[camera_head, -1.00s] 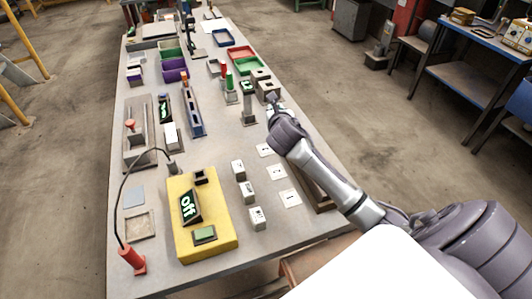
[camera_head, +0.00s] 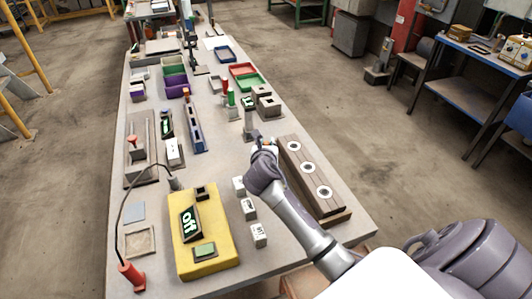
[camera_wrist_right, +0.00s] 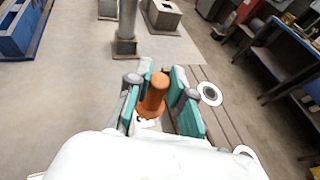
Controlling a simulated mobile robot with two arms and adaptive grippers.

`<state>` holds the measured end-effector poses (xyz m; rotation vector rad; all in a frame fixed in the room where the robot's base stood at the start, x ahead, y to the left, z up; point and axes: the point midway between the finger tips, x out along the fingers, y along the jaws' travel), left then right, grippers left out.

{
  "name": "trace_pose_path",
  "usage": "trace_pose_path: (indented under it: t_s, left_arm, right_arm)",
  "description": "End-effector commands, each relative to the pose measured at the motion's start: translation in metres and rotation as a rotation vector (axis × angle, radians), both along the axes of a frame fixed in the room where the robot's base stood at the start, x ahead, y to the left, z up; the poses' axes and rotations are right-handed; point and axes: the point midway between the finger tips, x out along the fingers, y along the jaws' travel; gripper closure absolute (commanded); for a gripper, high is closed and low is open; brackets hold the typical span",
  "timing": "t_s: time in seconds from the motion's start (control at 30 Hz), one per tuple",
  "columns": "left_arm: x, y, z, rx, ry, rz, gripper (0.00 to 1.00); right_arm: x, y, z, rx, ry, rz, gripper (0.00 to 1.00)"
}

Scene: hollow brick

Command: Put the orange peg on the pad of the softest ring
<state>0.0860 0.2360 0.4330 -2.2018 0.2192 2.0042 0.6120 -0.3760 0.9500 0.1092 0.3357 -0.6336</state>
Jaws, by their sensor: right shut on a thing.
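My right gripper (camera_head: 266,144) is over the table, left of the ring block. In the right wrist view, its teal-padded fingers (camera_wrist_right: 160,98) are shut on the orange peg (camera_wrist_right: 155,92), which stands roughly upright between them. The wooden block (camera_head: 331,206) carries three pale rings with dark centres: a far ring (camera_head: 294,146), a middle ring (camera_head: 307,167) and a near ring (camera_head: 325,192). A white pad (camera_wrist_right: 146,123) shows partly below the peg. My right arm hides the pads in the head view. Ring softness cannot be told. My left gripper is not in view.
Several white blocks (camera_head: 249,208) stand left of my right arm. A yellow box (camera_head: 211,258) with an "off" display is nearer the front left. A grey post (camera_head: 250,124) stands just beyond my gripper. Red tray (camera_head: 243,69) and green tray (camera_head: 250,81) lie farther back.

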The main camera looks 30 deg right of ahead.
Motion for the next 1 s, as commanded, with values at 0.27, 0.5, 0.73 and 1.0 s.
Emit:
trace_pose_path:
  t_s: [0.27, 0.5, 0.73, 1.0]
  left_arm:
    - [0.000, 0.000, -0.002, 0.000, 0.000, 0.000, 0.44]
    - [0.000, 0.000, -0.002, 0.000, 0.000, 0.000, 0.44]
    - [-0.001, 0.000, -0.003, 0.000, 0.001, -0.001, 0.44]
    - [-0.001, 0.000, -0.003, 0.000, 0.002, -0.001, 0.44]
  right_arm:
    - [-0.001, 0.001, -0.038, 0.002, 0.004, 0.000, 1.00]
    - [0.000, 0.001, -0.040, 0.000, 0.001, 0.001, 1.00]
    - [0.000, 0.001, -0.042, 0.001, 0.001, 0.001, 0.67]
    - [0.000, 0.001, -0.042, 0.001, 0.001, 0.001, 0.53]
